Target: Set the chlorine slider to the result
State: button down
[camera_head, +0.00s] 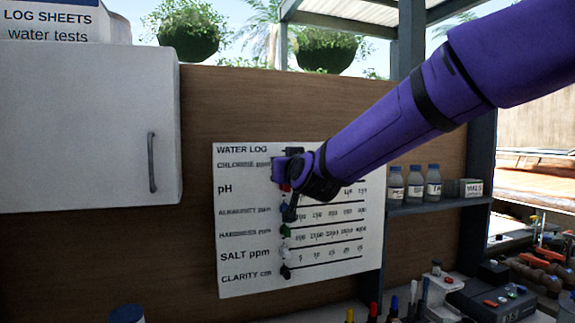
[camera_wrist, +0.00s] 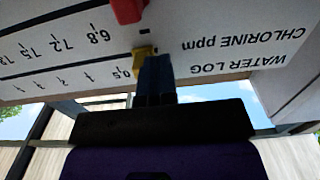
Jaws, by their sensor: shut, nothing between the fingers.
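The white WATER LOG board (camera_head: 235,270) hangs on the brown wall. Its chlorine row is mostly hidden behind my gripper (camera_head: 287,163) in the head view. In the wrist view, which is upside down, a yellow slider (camera_wrist: 144,51) sits at the 0.5 end of the top scale. My gripper (camera_wrist: 154,62) is shut with its blue fingertips right beside the yellow slider; I cannot tell whether they touch it. The red pH slider (camera_wrist: 128,10) is near 6.8 and also shows in the head view (camera_head: 285,187).
Blue (camera_head: 283,209), green (camera_head: 285,231), white (camera_head: 285,252) and black (camera_head: 286,272) sliders line the lower rows' left ends. A white cabinet (camera_head: 90,130) is at left. Bottles (camera_head: 414,182) stand on a shelf at right. A grey device (camera_head: 490,300) sits below.

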jog(key=d, duration=0.1)
jog(key=w+d, duration=0.1)
jog(key=d, duration=0.1)
jog(key=shift+d, duration=0.1)
dwell(0.4)
jog(key=s, duration=0.7)
jog(key=shift+d, duration=0.3)
dwell(0.5)
jog(key=shift+s, duration=0.1)
jog(key=s+d+f+m+g+h, duration=0.1)
jog(key=s+d+f+g, duration=0.3)
jog(key=s+d, duration=0.4)
jog(key=s+d+f+m+g+h, duration=0.1)
jog(key=s+d+f+g, duration=0.3)
jog(key=s+d, duration=0.4)
jog(key=s+d+f+m+g+h, duration=0.1)
jog(key=s+d+f+g+h, duration=0.2)
jog(key=s+d, duration=0.5)
jog(key=s+f+g, duration=0.1)
jog(key=s+f, duration=0.1)
jog(key=s, duration=0.6)
